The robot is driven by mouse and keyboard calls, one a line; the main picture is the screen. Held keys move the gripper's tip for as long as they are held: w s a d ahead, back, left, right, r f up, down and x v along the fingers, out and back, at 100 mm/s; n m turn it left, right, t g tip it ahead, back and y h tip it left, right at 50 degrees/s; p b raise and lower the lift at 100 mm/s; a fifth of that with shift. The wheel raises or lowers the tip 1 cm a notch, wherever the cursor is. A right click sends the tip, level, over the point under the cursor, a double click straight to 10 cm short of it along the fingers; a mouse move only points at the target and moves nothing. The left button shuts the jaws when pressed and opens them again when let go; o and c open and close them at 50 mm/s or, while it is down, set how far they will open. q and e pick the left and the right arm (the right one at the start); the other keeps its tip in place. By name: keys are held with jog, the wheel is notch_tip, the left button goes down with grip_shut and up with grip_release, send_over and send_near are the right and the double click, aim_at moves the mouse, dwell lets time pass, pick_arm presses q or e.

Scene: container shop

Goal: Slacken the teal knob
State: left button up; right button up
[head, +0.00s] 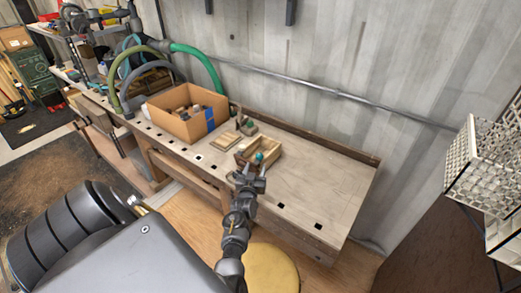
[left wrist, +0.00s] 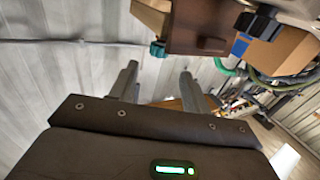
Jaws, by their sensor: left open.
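The teal knob (head: 259,156) sits at a small wooden box-like fixture (head: 271,147) on the workbench. In the left wrist view the teal knob (left wrist: 157,49) shows beside the fixture's brown wooden part (left wrist: 197,28), just beyond my fingertips. My left gripper (head: 250,176) reaches up from the bottom of the head view, close in front of the knob. In the left wrist view my left gripper (left wrist: 158,70) is open and empty, its two fingers apart with the knob roughly in line with the gap. I cannot tell whether either finger touches it. My right gripper is not in view.
A cardboard box (head: 181,128) with items and blue tape stands left of the fixture. Green hoses (head: 207,66) arch behind it. A dark knob (left wrist: 258,22) shows near the fixture in the wrist view. The bench's right part (head: 325,182) is clear. A corrugated wall stands behind.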

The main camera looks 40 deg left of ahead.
aim_at(259, 159)
pick_arm(q)
jog(key=b+x, duration=0.1)
jog(key=x, duration=0.1)
jog(key=b+x, duration=0.1)
jog(key=x, duration=0.2)
jog(key=b+x, duration=0.2)
jog(key=shift+w+a+f, duration=0.1)
jog(key=shift+w+f, duration=0.2)
jog(key=shift+w+a+r+b, duration=0.2)
jog(key=shift+w+b, duration=0.1)
jog(key=shift+w, duration=0.1)
jog(key=c, duration=1)
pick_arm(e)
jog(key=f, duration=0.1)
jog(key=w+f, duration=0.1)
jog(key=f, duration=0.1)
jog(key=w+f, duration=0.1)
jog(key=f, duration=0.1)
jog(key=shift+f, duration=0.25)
